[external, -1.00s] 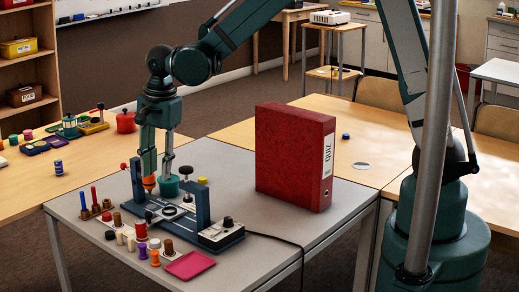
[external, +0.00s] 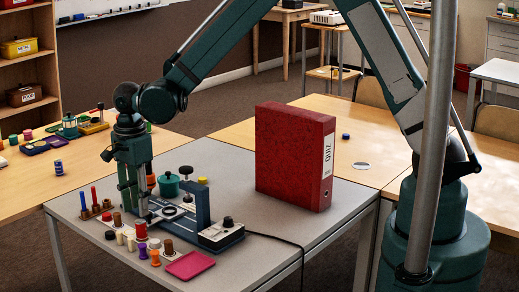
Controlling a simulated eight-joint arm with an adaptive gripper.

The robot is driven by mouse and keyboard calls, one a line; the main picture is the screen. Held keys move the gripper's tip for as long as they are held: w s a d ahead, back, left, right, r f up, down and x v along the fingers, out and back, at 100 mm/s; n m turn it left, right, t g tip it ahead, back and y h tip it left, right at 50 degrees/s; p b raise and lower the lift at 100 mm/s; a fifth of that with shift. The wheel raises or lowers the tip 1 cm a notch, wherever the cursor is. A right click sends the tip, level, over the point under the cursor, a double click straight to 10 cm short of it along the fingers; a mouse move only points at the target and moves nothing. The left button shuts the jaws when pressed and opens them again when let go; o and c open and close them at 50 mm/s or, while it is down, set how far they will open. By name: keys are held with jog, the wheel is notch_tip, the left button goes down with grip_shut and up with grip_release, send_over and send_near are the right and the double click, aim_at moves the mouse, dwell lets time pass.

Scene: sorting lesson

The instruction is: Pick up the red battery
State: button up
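A small red cylinder (external: 140,231), which looks like the red battery, stands on the grey table among several small coloured cylinders in front of a blue device. No label on it is readable. My gripper (external: 136,208) points down just behind and above the red cylinder, over the left end of the device. Its fingers look apart, with nothing seen between them. They overlap the device's left upright in this view, so the exact gap to the red cylinder cannot be told.
The blue device (external: 205,235) has an upright post right of my gripper. A purple spool (external: 143,250), an orange one (external: 155,257) and a brown cylinder (external: 168,247) stand close by. A pink tray (external: 190,265) lies right. A big red binder (external: 293,155) stands behind.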

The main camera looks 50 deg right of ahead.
aim_at(140, 220)
jog(key=shift+f, duration=0.1)
jog(key=shift+f, duration=1.2)
jog(key=shift+f+b, duration=0.1)
jog(key=shift+b, duration=0.2)
jog(key=shift+f+b, duration=0.75)
jog(key=shift+f, duration=1.75)
jog(key=shift+c, duration=0.6)
jog(key=c, duration=0.6)
